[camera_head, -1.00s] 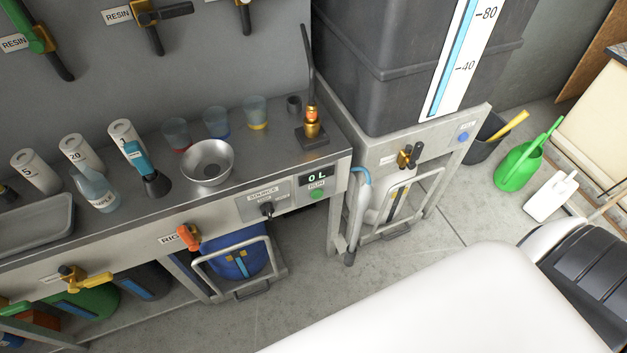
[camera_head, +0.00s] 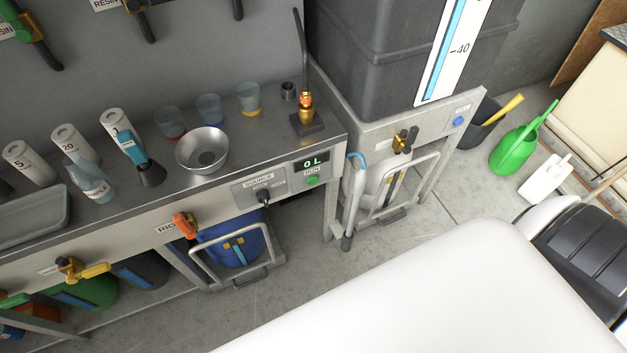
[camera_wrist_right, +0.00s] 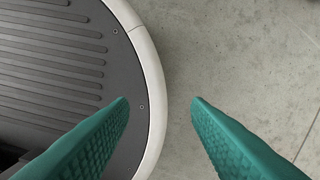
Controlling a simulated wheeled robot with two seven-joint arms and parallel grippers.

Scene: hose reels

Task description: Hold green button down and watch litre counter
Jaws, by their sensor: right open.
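The green button (camera_head: 312,181) sits on the front panel of the steel bench, under the word RUN. The litre counter (camera_head: 311,162) is the dark display just above it and reads 0 L. A SOURCE selector knob (camera_head: 264,197) is left of the button. My right gripper (camera_wrist_right: 160,102) shows only in the right wrist view, with its two teal fingers apart and nothing between them. It points at bare concrete floor beside my dark ribbed base. Neither gripper shows in the head view, so nothing touches the button.
The bench top (camera_head: 255,145) holds a metal funnel bowl (camera_head: 203,149), cups, bottles and a brass nozzle (camera_head: 306,103). A large grey tank (camera_head: 375,60) stands right of it. A green watering can (camera_head: 515,150) stands on the floor. The floor before the bench is partly clear.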

